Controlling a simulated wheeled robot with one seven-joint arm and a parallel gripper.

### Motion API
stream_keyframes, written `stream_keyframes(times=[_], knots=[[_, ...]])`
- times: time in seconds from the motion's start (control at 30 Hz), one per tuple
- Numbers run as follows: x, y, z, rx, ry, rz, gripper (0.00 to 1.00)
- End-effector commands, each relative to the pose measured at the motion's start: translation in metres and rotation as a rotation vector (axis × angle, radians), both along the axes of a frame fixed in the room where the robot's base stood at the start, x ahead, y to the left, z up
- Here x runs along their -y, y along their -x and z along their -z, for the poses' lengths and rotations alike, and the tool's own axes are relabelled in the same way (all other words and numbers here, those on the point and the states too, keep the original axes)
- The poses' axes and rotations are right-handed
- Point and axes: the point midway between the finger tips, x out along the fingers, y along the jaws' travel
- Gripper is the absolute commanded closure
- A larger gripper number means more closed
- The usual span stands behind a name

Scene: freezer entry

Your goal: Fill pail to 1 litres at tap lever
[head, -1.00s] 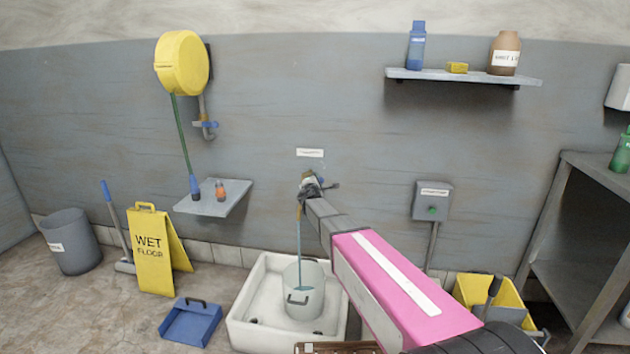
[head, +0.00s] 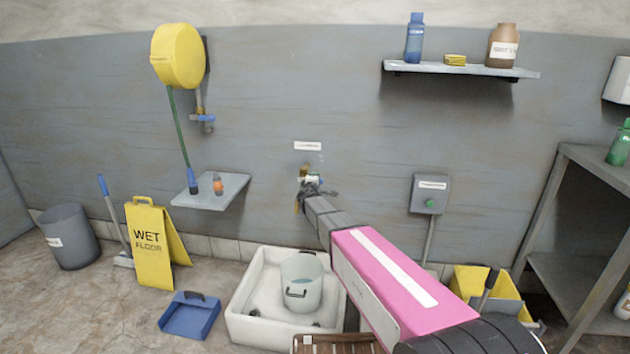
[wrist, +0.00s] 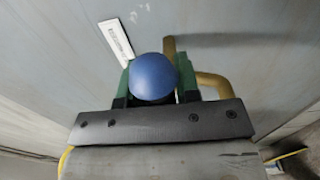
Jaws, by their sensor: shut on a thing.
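The pail (head: 302,283) is grey with a dark handle and stands upright in the white floor basin. My gripper (head: 309,184) is at the wall tap above the pail. In the wrist view the blue tap lever (wrist: 155,78) lies between the green fingers of my gripper (wrist: 153,88), which are shut on it. The brass tap (wrist: 210,82) shows beside the fingers. In the head view my arm hides most of the tap, and no stream of water shows below it.
The white basin (head: 240,322) stands on the floor against the wall. A brown crate (head: 335,344) is in front of it. A blue dustpan (head: 189,317) and a yellow wet-floor sign (head: 150,245) stand to the left. A grey switch box (head: 430,194) is on the wall to the right.

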Motion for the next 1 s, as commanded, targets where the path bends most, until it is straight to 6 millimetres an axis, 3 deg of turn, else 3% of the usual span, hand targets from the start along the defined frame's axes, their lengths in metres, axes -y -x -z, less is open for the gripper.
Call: stream_keyframes(times=[0.2,0.23,0.3,0.73,1.0], knots=[[0.002,0.001,0.002,-0.001,-0.004,0.004,1.0],[0.002,0.001,0.002,-0.002,-0.005,0.004,0.67],[0.002,0.001,0.002,-0.002,-0.005,0.004,0.45],[0.0,0.006,0.001,-0.002,-0.001,0.001,0.45],[-0.006,0.042,0.001,-0.003,-0.002,0.0,0.45]])
